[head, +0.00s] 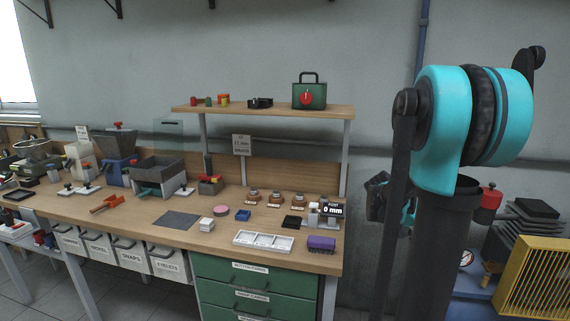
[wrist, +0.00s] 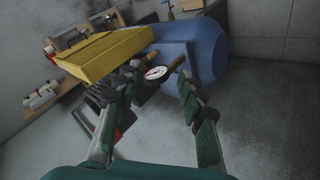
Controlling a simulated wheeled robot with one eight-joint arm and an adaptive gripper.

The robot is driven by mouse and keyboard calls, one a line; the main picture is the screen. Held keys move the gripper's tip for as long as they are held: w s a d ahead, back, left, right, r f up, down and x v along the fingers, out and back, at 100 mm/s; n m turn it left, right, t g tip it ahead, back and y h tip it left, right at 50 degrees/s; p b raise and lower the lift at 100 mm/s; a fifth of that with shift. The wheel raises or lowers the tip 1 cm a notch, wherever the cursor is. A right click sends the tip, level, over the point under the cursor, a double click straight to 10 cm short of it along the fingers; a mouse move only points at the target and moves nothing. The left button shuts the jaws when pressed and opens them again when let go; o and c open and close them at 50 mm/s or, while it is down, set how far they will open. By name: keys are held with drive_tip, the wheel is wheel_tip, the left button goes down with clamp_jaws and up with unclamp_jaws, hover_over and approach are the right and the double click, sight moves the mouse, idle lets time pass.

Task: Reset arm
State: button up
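My arm, with its teal joint (head: 443,130) and dark links, stands folded at the right side of the head view, to the right of the workbench. In the wrist view my gripper (wrist: 157,76) is open, its two green-and-dark fingers spread apart with nothing held between them. Beyond the fingers are a round dial gauge (wrist: 156,72), a blue tank (wrist: 208,50) and a yellow slatted cover (wrist: 105,56). The fingers look apart from them, though the exact distance is unclear. In the head view the gripper's fingers cannot be made out clearly behind the arm.
The wooden workbench (head: 140,222) carries bins, small parts and a white tray (head: 263,242). A shelf (head: 265,112) above holds a green box (head: 309,96). Right of my arm are the yellow cover (head: 533,280) and a red-topped part (head: 488,204). Grey floor shows in the wrist view.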

drive_tip(key=s+a+f+n+t+y, duration=0.1)
drive_tip(key=s+a+f+n+y, duration=0.1)
drive_tip(key=a, duration=0.6)
drive_tip(key=s+a+f+n+t+y, duration=0.2)
drive_tip(key=s+a+f, duration=0.3)
drive_tip(key=a, duration=0.3)
drive_tip(key=s+a+f+n+t+y, duration=0.2)
drive_tip(key=s+a, duration=0.4)
drive_tip(key=a, duration=0.3)
drive_tip(key=f+n+y, duration=0.1)
drive_tip(key=n+y, duration=0.1)
drive_tip(key=shift+f+y, duration=0.15)
drive_tip(key=shift+y, duration=0.15)
